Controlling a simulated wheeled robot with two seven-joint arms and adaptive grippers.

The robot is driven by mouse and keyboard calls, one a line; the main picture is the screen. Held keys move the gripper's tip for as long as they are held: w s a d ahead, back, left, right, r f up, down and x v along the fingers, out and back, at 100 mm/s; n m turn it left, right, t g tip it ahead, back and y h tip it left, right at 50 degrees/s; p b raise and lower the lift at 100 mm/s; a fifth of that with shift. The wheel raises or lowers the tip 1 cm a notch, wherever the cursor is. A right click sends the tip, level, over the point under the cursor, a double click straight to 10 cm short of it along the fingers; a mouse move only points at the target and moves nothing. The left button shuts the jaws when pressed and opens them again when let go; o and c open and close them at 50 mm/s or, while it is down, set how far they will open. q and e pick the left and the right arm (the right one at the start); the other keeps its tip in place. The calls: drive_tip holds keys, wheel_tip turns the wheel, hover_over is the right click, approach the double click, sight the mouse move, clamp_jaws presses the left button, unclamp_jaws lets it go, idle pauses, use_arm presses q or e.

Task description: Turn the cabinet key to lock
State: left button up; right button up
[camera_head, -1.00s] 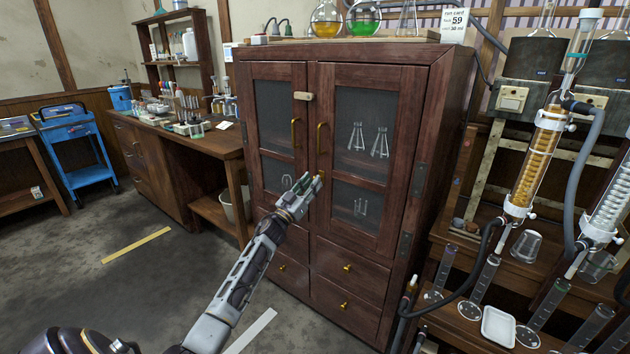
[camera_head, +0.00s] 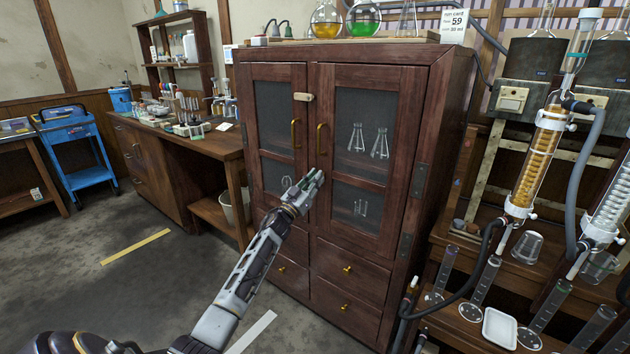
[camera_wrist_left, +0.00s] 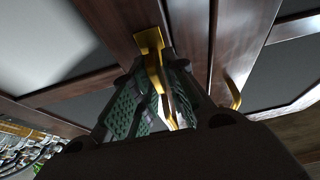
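The wooden cabinet (camera_head: 408,185) stands upright with both glass doors closed. A brass handle is on the left door (camera_head: 295,133) and another on the right door (camera_head: 321,139). My left gripper (camera_head: 314,176) is at the inner edge of the right door, just below its handle, and hides the key area. In the left wrist view, its green-padded fingers (camera_wrist_left: 155,95) are apart, with a brass piece (camera_wrist_left: 151,45) seen between them. I cannot tell whether they touch it or whether it is handle or key. My right gripper is out of view.
Flasks (camera_head: 364,20) stand on the cabinet top. Glass condensers (camera_head: 535,165) and a low shelf of cylinders are close on the right. A wooden bench (camera_head: 195,147) is on the left; the floor before the cabinet is open.

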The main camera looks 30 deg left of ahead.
use_arm(q)
clamp_jaws()
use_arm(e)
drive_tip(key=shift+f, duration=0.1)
